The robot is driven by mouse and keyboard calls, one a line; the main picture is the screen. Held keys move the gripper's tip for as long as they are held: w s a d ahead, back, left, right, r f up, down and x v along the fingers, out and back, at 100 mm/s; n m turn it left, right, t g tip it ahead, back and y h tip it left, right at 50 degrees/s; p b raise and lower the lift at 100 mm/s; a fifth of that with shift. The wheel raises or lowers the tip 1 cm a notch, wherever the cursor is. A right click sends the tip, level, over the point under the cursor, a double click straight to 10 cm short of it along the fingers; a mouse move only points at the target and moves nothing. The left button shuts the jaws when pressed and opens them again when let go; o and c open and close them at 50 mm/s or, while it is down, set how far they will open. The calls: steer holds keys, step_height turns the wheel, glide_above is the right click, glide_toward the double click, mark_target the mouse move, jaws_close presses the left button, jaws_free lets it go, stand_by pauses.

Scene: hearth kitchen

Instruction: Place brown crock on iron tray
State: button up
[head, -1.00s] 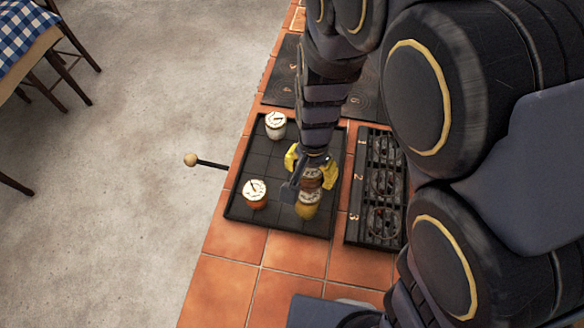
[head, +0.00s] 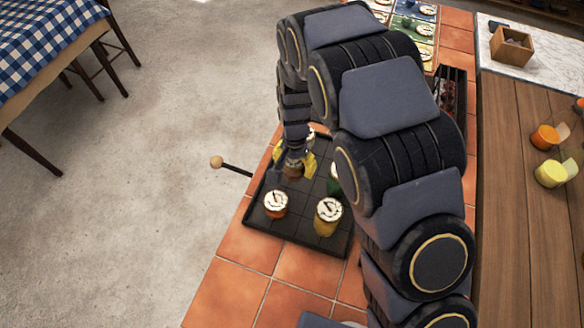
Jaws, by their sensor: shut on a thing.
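My gripper (head: 295,164), with yellow fingers, points down over the far part of the iron tray (head: 299,232). It is shut on the brown crock (head: 293,171), which is partly hidden by the fingers. I cannot tell whether the crock's base touches the tray. The tray is dark, rimmed and marked in squares. An orange crock (head: 276,206) and a yellow crock (head: 328,218) with pale marked lids stand on its near part. A green crock (head: 334,184) shows partly beside my arm. A pale lid (head: 311,136) shows partly behind the gripper.
A rod with a round knob (head: 216,162) juts out left of the tray. My arm covers much of the counter on the right. Orange (head: 545,137) and yellow (head: 551,174) pots stand on a wooden surface further right. Tiles (head: 234,245) in front of the tray are clear.

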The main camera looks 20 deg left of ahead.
mark_target(292, 164)
steer(key=shift+w+a+f, duration=0.35)
steer(key=shift+w+f, duration=0.15)
steer(key=shift+f, duration=0.25)
steer(key=shift+w+a+f, duration=0.3)
steer(key=shift+w+f, duration=0.15)
steer(key=shift+f, duration=1.65)
steer(key=o, duration=1.2)
steer(key=shift+f, duration=0.15)
step_height(292, 164, up, 12)
steer(key=shift+r, duration=0.15)
steer(key=shift+d+r, duration=0.1)
